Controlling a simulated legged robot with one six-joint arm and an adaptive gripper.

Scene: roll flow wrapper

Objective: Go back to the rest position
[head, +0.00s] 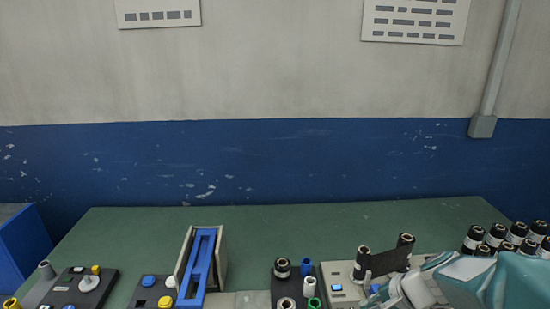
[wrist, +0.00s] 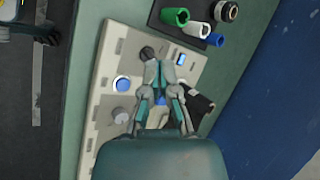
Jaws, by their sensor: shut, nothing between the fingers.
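My gripper (wrist: 161,68) is shut and empty in the wrist view. It hangs over the light grey wrapper panel (wrist: 104,75), and its fingers hide part of the panel. In the head view, my arm and gripper are at the lower right, in front of the same panel (head: 340,275), which carries dark rollers (head: 361,262) with a black film (head: 389,261) beside them. The fingertips do not show clearly in the head view. I cannot tell how high the gripper is above the panel.
Several black-and-white rolls (head: 474,238) stand at the right of the green table (head: 270,225). A dark block (head: 283,292) with coloured tubes is left of the panel. A blue frame (head: 198,265) stands further left. The back of the table is clear.

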